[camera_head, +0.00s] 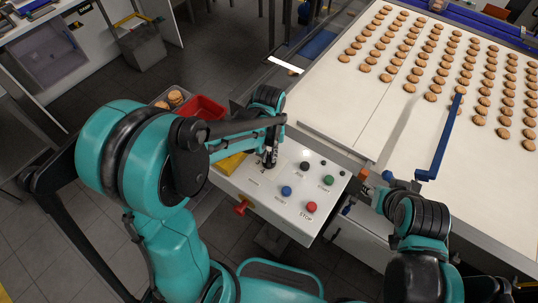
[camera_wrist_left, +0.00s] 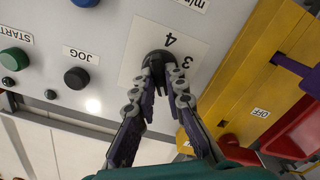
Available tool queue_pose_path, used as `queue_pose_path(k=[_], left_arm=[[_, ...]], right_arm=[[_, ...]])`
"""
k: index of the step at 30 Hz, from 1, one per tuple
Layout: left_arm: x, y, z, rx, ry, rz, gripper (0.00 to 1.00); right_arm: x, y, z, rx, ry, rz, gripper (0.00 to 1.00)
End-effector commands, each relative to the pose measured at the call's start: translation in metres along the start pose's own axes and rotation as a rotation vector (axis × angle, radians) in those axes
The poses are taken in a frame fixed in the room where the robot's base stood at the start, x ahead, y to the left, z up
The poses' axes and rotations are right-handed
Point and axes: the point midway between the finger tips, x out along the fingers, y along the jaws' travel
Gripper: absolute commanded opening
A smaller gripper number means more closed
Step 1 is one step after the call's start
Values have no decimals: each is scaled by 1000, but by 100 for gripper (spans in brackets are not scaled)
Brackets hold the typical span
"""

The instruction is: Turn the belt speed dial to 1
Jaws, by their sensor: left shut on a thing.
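The belt speed dial (camera_wrist_left: 157,58) is a black knob on a pale scale plate (camera_wrist_left: 133,68) on the control panel (camera_head: 281,187). The numbers 3 and 4 show beside it in the left wrist view; the other numbers and the dial's pointer are hidden or not clear. My left gripper (camera_head: 269,162) is over the panel's upper left part, its two fingers closed around the dial, as the left wrist view (camera_wrist_left: 160,75) also shows. My right gripper (camera_head: 368,192) is right of the panel near the belt's edge, away from the dial; its fingers are too small to read.
Beside the dial are black JOG (camera_wrist_left: 76,78), green START (camera_wrist_left: 14,59), blue (camera_head: 286,190) and red STOP (camera_head: 311,207) buttons. A red knob (camera_head: 242,207) sticks out at the panel's front. A yellow box (camera_head: 229,164) adjoins the panel. Biscuits in rows lie on the belt (camera_head: 345,100).

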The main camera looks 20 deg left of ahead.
Motion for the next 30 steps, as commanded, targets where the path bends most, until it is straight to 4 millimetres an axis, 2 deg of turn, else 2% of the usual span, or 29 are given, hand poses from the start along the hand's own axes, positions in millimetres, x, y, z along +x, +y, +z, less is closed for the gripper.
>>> queue_pose_path(k=[15, 30], left_arm=[[0, 0, 1, 430, -1, 0, 0], [0, 0, 1, 587, -2, 0, 0]], right_arm=[[5, 0, 4, 0, 0, 0, 40], [6, 0, 5, 0, 0, 0, 40]])
